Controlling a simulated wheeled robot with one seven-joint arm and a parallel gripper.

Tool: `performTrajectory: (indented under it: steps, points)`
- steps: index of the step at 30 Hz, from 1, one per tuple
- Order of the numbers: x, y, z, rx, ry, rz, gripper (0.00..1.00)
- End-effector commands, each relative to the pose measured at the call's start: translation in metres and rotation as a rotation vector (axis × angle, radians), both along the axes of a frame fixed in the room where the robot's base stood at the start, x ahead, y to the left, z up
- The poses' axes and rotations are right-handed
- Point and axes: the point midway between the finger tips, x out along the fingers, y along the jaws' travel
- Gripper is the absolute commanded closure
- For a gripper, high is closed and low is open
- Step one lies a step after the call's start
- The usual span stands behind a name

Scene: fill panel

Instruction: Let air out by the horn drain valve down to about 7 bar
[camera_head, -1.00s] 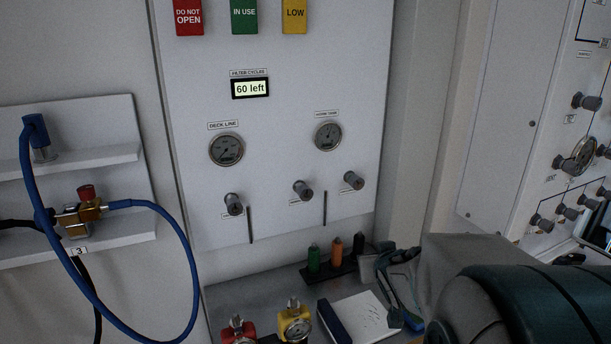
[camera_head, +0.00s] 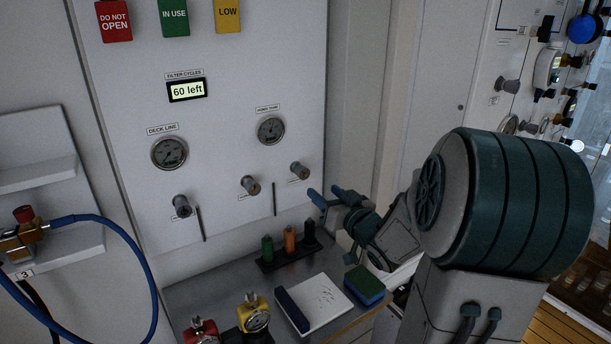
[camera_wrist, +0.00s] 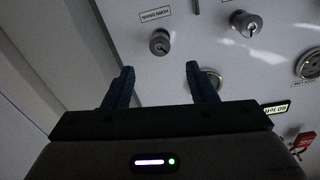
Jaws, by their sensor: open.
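The horn drain valve (camera_head: 299,170) is a grey round knob, the rightmost of three on the white panel. In the wrist view the horn drain valve (camera_wrist: 160,42) shows beyond my fingertips, under its label, with the view turned upside down. My gripper (camera_head: 326,192) has blue fingers; it is open and empty, just right of and below the valve, apart from it. In the wrist view my gripper (camera_wrist: 160,70) has the knob ahead, between the line of the fingers. The horn tank gauge (camera_head: 270,130) is above; its reading is too small to tell. One finger partly covers it in the wrist view.
The middle knob (camera_head: 250,186) and left knob (camera_head: 181,206) sit beside the valve. The deck line gauge (camera_head: 169,153) and a "60 left" display (camera_head: 187,90) are above. Below, a bench holds coloured bottles (camera_head: 290,242), a notebook (camera_head: 321,300) and a sponge (camera_head: 364,285).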

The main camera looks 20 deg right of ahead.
Motion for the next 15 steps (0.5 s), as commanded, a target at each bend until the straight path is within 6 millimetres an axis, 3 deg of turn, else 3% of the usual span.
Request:
performTrajectory:
  steps: [9, 15]
  points:
    - [0.060, 0.009, 0.000, 0.004, 0.000, 0.001, 0.48]
    - [0.087, 0.013, 0.001, 0.003, 0.000, 0.000, 0.48]
